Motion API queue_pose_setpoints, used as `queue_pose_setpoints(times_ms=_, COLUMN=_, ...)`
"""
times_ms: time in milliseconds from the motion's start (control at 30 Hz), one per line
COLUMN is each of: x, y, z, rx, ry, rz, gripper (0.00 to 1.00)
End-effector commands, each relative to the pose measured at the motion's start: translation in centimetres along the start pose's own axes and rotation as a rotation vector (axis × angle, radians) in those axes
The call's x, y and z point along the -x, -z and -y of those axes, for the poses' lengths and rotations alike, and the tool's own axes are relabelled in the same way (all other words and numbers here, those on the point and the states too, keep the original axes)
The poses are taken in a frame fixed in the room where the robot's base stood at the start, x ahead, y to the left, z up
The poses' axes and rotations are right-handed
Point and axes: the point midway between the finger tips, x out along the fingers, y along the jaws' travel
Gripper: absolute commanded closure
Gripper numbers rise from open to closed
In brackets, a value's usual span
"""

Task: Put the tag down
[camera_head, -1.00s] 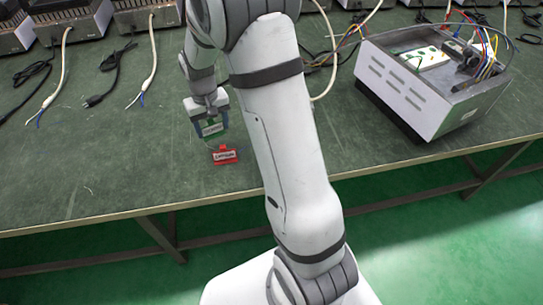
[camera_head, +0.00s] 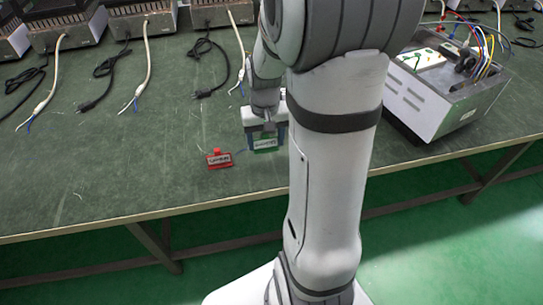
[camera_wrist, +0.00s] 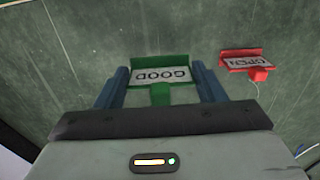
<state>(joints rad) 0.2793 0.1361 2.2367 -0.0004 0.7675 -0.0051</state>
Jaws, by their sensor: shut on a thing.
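My gripper (camera_head: 265,138) is shut on a green tag (camera_head: 264,145) and holds it at the table's front part, to the right of a red tag (camera_head: 219,159). In the wrist view the green tag (camera_wrist: 162,74) reads "GOOD" upside down between the two blue fingers (camera_wrist: 161,82). Whether its lower edge touches the table cannot be told. The red tag lies apart from it on the table, and in the wrist view it (camera_wrist: 245,61) is at the upper right with upside-down lettering.
The green worktable (camera_head: 110,160) is clear left of the tags. Several cords and metal-cased units (camera_head: 55,20) line the back left. An open white box with coloured wires (camera_head: 425,100) stands at the right. The table's front edge is close to the tags.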

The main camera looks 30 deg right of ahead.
Motion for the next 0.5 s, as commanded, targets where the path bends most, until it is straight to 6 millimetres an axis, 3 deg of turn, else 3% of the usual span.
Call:
queue_pose_setpoints(times_ms=33, x=-1.1, y=-0.1, z=0.0, rx=0.000, ry=0.000, rz=0.002, gripper=0.59)
queue_pose_setpoints(times_ms=500, x=-5.8, y=0.0, z=0.0, rx=-0.001, ry=0.000, rz=0.000, gripper=0.59)
